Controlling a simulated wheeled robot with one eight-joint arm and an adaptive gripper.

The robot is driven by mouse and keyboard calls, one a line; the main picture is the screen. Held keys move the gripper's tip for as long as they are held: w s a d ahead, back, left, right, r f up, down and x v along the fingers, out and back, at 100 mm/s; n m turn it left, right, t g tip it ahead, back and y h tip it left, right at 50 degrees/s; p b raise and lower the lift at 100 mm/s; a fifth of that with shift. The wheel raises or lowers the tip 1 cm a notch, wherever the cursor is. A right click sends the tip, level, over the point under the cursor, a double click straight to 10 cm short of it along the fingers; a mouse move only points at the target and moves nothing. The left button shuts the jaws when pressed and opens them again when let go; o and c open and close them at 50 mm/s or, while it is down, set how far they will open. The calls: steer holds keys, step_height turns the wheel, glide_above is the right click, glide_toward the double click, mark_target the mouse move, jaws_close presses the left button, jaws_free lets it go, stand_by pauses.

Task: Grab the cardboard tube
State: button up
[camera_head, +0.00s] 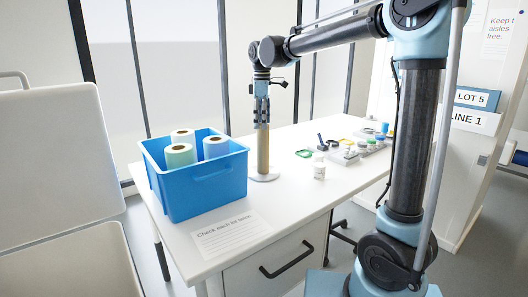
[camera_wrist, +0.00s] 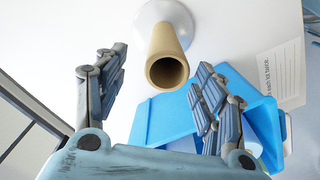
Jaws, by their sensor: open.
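The tan cardboard tube (camera_head: 263,152) stands upright on a round white base (camera_head: 264,177) on the white table, just right of the blue bin. In the wrist view the tube (camera_wrist: 166,42) shows its hollow open end facing the camera, with the white base (camera_wrist: 149,14) behind it. My gripper (camera_head: 262,118) points down over the tube's upper end. In the wrist view my gripper (camera_wrist: 160,68) is open, with one finger on each side of the tube's line and visible space at both sides. How deep the fingertips reach along the tube is hard to tell.
A blue bin (camera_head: 205,191) with several paper rolls stands close left of the tube. A white bottle (camera_head: 319,170), a green ring (camera_head: 304,153) and several small jars lie to the right. A printed sheet (camera_head: 231,234) lies at the front. Bare table (camera_head: 290,200) shows between.

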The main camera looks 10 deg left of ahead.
mark_target(263, 141)
steer(key=shift+s+d+f, duration=0.1)
steer(key=shift+s+f, duration=0.1)
steer(key=shift+f, duration=1.95)
steer(key=shift+s+d+f, duration=0.1)
steer(key=shift+s+f, duration=0.05)
steer(key=shift+f, duration=2)
steer(key=c, duration=1)
